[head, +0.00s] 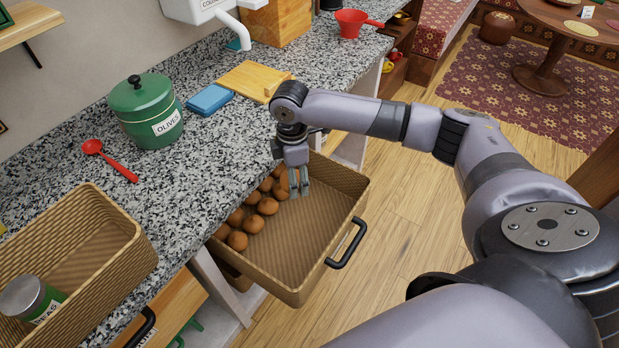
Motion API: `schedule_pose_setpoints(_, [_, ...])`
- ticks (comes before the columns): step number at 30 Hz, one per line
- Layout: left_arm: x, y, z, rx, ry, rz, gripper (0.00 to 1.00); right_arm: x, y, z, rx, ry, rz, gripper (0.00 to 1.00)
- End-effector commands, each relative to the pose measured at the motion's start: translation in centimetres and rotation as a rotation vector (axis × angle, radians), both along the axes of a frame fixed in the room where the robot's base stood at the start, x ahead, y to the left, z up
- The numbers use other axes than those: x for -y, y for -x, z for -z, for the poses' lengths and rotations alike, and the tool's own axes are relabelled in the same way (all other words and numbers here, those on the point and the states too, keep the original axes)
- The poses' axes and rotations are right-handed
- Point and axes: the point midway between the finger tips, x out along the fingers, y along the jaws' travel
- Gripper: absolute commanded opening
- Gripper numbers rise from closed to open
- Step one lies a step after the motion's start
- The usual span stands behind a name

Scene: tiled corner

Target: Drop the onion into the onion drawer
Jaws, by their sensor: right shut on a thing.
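The onion drawer (318,231) is a woven wicker drawer with a black handle, pulled out from under the granite counter. Several brown onions (253,223) lie along its left side and far corner. My right gripper (299,190) points down inside the drawer outline, near the far onions. It is shut on an onion, which is mostly hidden by the fingers and hard to tell from the onions behind. My left gripper is out of view.
The granite counter (215,140) carries a green olives pot (147,105), a red spoon (110,161), a blue sponge (210,99) and a cutting board (252,80). A wicker basket (95,235) holding a can (30,300) is at the lower left. The drawer's right half is bare.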

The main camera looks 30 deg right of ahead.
Motion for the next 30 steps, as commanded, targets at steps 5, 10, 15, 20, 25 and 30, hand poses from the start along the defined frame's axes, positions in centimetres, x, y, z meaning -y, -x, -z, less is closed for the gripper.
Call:
schedule_pose_setpoints(5, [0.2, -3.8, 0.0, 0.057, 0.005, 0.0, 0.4, 3.2, -1.0, 3.5, -0.004, -0.001, -0.249, 0.21])
schedule_pose_setpoints(10, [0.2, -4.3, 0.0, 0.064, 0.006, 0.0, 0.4, 4.9, -1.3, 5.1, -0.001, -0.003, -0.386, 0.21])
schedule_pose_setpoints(15, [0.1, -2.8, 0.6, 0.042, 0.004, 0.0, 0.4, 5.3, -1.3, 5.8, 0.001, -0.002, -0.426, 0.21])
schedule_pose_setpoints(20, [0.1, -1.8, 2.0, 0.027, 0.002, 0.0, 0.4, 5.3, -1.3, 6.9, 0.001, -0.002, -0.427, 0.21])
schedule_pose_setpoints(25, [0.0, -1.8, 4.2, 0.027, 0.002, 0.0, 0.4, 5.3, -1.3, 8.8, 0.001, -0.002, -0.426, 0.21])
schedule_pose_setpoints(30, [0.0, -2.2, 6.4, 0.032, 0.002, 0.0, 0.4, 5.3, -1.3, 10.6, 0.001, 0.0, -0.426, 0.21])
